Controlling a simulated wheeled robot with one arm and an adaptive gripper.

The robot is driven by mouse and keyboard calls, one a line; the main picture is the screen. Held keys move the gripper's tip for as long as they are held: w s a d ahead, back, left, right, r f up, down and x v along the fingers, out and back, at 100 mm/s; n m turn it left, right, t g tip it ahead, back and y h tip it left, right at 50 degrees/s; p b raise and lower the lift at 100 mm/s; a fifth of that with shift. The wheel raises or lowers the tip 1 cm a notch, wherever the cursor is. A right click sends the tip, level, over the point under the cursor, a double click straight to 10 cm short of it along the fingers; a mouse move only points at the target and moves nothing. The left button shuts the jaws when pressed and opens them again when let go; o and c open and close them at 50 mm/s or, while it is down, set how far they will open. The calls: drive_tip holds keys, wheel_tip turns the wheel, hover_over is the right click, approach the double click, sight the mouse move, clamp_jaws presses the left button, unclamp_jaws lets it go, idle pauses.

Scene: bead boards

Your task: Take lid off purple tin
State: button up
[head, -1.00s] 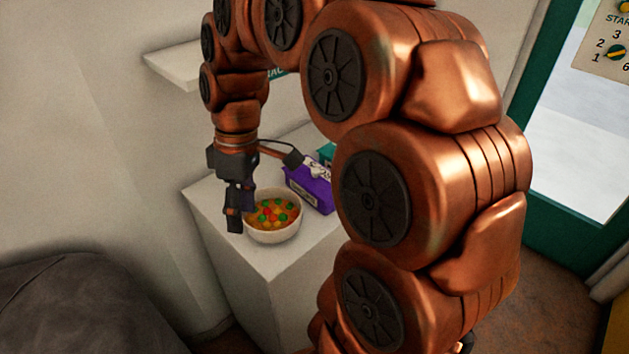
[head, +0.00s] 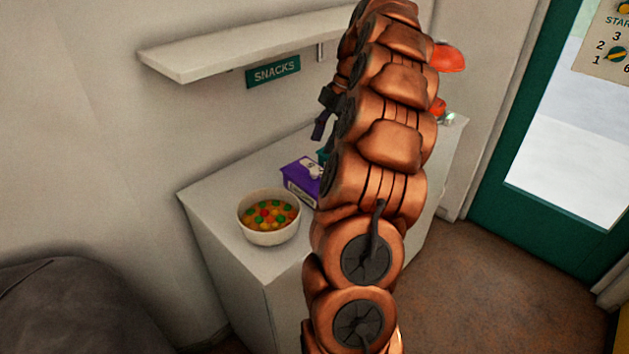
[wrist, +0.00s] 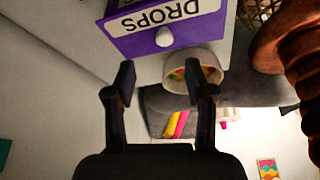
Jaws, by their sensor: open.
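The purple tin (head: 302,178) stands on the white cabinet, partly hidden at its right by my arm. Its top is purple with a pale shape on it; I cannot make out the lid's edge. In the wrist view the purple tin (wrist: 168,35) shows its "DROPS" label upside down, with a round white knob (wrist: 165,37) on that side. My gripper (wrist: 158,82) is open and empty, apart from the tin. In the head view my gripper (head: 322,122) is above and behind the tin, partly hidden by my arm.
A white bowl (head: 268,236) of coloured beads stands left of the tin on the white cabinet (head: 212,195). A teal item (head: 323,156) is beside the tin, mostly hidden. A shelf (head: 240,45) with a "SNACKS" sign (head: 273,71) is on the wall above.

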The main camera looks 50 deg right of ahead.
sight(315, 170)
drive_tip(key=shift+x, duration=1.3)
drive_tip(key=shift+s+a+f+p, duration=0.1)
drive_tip(key=shift+a+f+p, duration=0.15)
drive_tip(key=shift+f, duration=0.2)
drive_tip(key=shift+s+a+f+p, duration=0.1)
drive_tip(key=shift+f+p, duration=0.2)
drive_tip(key=shift+f, duration=0.15)
drive_tip(key=shift+s+a+f+p, duration=0.1)
drive_tip(key=shift+a+f+p, duration=0.15)
drive_tip(key=shift+f, duration=0.2)
drive_tip(key=shift+x, duration=1.15)
drive_tip(key=shift+w+d, duration=0.1)
clamp_jaws()
